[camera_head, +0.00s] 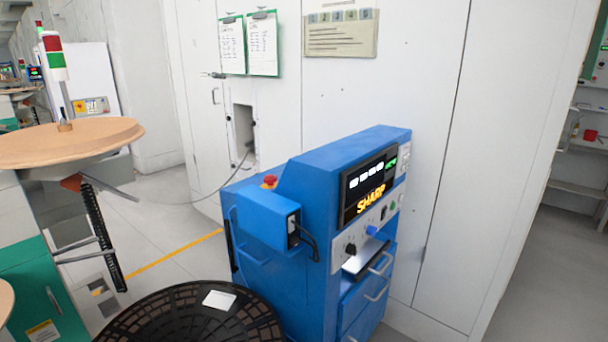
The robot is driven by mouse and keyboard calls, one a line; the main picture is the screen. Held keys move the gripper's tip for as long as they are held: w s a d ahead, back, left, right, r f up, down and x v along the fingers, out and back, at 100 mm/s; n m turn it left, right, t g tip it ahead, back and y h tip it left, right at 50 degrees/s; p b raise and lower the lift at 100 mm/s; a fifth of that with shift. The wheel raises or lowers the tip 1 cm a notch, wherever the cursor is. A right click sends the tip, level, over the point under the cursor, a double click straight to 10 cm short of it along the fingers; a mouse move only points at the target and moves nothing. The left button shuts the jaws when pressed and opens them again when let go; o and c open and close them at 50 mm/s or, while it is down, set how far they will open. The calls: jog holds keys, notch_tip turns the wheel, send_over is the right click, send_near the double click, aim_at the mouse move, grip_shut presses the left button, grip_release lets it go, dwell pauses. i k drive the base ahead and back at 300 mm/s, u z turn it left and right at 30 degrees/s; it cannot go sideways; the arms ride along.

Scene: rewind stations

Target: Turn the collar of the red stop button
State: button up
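The red stop button (269,179) shows small on top of the blue box (268,215) on the left side of the blue machine cabinet (330,190). A thin yellow collar (269,185) shows around the base of the red cap. It is too small to tell which way the collar is turned. Nothing touches the button, and its top and front are in clear view. My gripper is not in view.
A black slotted round disc (170,318) with a white card (219,299) on it lies low in front of the cabinet. A wooden disc (65,143) on a stand is at the left. A grey cable runs from the wall to the cabinet. Pale floor shows at the left.

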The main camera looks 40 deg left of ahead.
aim_at(270, 181)
jog(key=i, duration=2.9)
jog(key=u, duration=3.35)
jog(key=i, duration=0.5)
jog(key=u, duration=0.05)
